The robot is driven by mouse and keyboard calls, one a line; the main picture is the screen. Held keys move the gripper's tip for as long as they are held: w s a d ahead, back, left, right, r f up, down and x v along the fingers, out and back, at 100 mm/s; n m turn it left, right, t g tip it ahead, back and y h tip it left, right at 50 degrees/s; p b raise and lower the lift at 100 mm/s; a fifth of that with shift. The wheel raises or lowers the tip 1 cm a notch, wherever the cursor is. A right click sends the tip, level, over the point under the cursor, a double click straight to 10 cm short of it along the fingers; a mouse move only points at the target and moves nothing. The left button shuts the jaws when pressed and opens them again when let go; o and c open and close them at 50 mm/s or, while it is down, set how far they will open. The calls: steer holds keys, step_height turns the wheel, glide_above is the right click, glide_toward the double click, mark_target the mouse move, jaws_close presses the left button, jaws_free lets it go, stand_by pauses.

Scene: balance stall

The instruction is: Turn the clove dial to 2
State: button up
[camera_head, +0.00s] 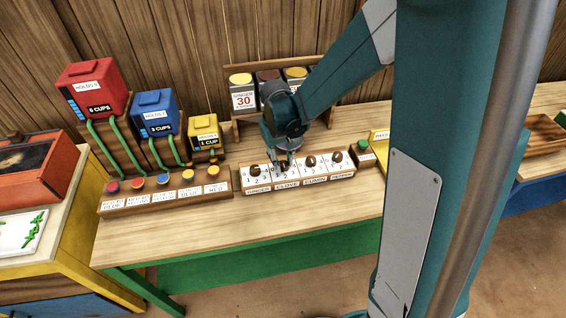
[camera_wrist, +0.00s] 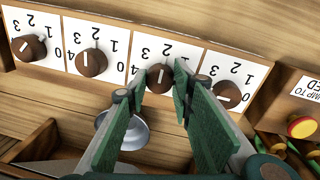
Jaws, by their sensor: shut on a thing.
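The clove dial (camera_wrist: 160,76) is a round brown knob with a white pointer line, on a white card numbered 0 to 4 that appears upside down in the wrist view. Its pointer runs roughly upward in that view, toward the 2. My gripper (camera_wrist: 160,88) is shut on this knob, one green-padded finger on each side. In the head view, my gripper (camera_head: 284,160) covers most of the second dial from the left, above the CLOVE label (camera_head: 287,185).
The ginger dial (camera_head: 255,169) is close on one side and two further dials (camera_head: 311,161) on the other. A row of coloured buttons (camera_head: 163,180) stands left. Spice canisters (camera_head: 242,91) stand behind. The table front (camera_head: 250,222) is clear.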

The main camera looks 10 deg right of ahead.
stand_by(0.3)
steer(key=o, duration=0.9)
steer(key=shift+r, duration=0.1)
steer(key=shift+s+a+r, duration=0.1)
steer(key=shift+a+r, duration=0.05)
steer(key=shift+r, duration=1.8)
steer(key=shift+w+a+r, duration=0.1)
steer(key=shift+a+r, duration=0.1)
steer(key=shift+r, duration=1.8)
steer(key=shift+s+a+r, duration=0.1)
steer(key=shift+a+r, duration=0.05)
steer(key=shift+r, duration=1.8)
steer(key=shift+r, duration=0.1)
